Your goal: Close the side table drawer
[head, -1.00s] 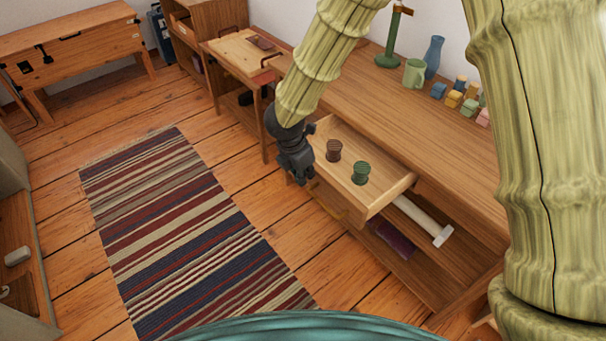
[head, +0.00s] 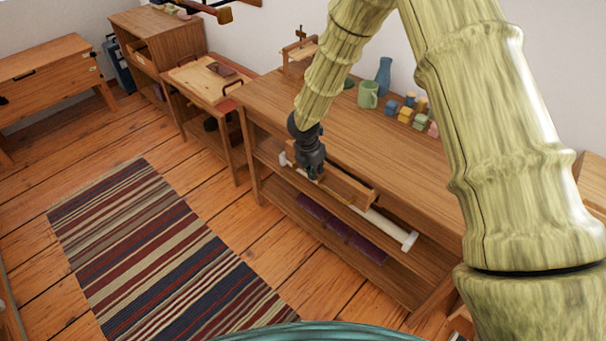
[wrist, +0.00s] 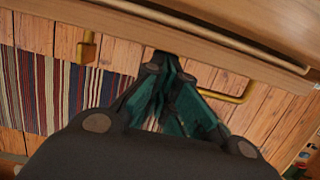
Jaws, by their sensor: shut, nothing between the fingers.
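The side table (head: 370,140) stands along the wall. Its drawer front (head: 345,187) sits close under the tabletop, and the drawer's inside is hidden; I cannot tell whether a small gap is left. In the wrist view the drawer front (wrist: 200,30) crosses the top, with a brass handle (wrist: 241,92) on it. My gripper (head: 315,175) is shut and empty at the drawer front. In the wrist view the fingertips of my gripper (wrist: 168,58) are at the front's edge, between the ends of the handle; contact is hard to tell. The two spools are out of sight.
A pale rod-like tool (head: 385,225) and dark red items (head: 340,232) lie below the drawer. A green mug (head: 368,95), a blue vase (head: 384,75) and small blocks stand on the tabletop. A striped rug (head: 160,250) covers open floor at left.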

